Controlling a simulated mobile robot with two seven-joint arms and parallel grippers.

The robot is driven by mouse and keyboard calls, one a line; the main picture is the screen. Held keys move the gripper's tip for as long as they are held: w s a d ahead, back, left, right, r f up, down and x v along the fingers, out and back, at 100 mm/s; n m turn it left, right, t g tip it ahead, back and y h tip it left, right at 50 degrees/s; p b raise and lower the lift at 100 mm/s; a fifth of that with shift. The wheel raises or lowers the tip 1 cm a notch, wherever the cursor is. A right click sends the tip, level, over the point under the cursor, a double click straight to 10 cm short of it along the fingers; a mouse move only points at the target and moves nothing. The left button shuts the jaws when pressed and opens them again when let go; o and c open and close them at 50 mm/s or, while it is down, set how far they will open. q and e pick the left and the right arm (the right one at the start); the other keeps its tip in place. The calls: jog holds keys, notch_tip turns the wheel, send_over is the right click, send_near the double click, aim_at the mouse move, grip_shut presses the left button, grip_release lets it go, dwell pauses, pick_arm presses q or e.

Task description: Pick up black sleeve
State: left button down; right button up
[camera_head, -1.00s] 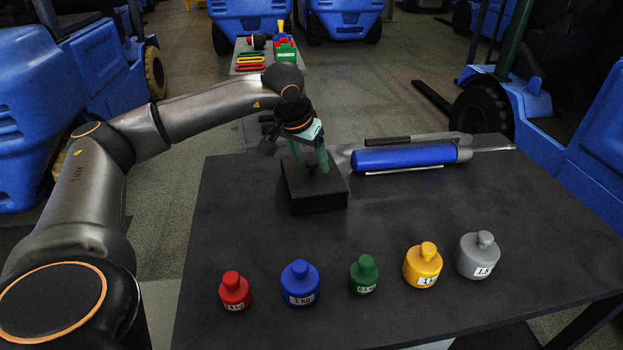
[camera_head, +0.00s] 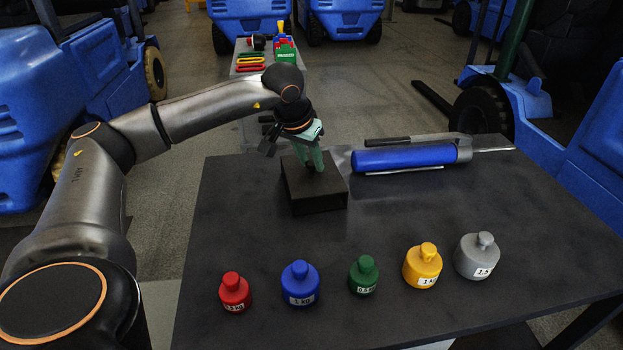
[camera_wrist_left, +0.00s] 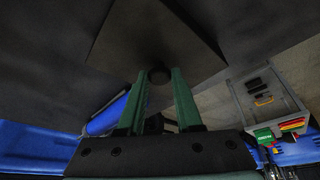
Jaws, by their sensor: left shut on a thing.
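The black sleeve (camera_wrist_left: 158,77) shows in the left wrist view as a small dark round piece between the green fingertips, over a square black block (camera_wrist_left: 170,30). My left gripper (camera_head: 315,167) points down over the same block (camera_head: 320,197) on the dark table, and its green fingers are shut on the sleeve. In the head view the fingers hide the sleeve. I cannot tell whether the sleeve is still touching the block. My right gripper is not in view.
Red (camera_head: 235,291), blue (camera_head: 300,284), green (camera_head: 364,275), yellow (camera_head: 422,266) and grey (camera_head: 480,256) weights stand along the front of the table (camera_head: 250,235). A blue cylindrical tool (camera_head: 405,158) lies right of the block. The middle is clear.

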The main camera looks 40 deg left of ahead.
aim_at(311, 165)
pick_arm(q)
jog(key=shift+r, duration=0.1)
jog(key=shift+r, duration=0.55)
notch_tip(311, 165, up, 2)
jog(key=shift+s+d+r, duration=0.1)
jog(key=shift+d+r, duration=0.05)
jog(key=shift+r, duration=0.1)
jog(key=s+d+r, duration=0.8)
jog(key=s+r, duration=0.1)
jog(key=s, duration=0.2)
jog(key=shift+r+p, duration=0.15)
jog(key=shift+p, duration=0.3)
jog(key=shift+s, duration=0.1)
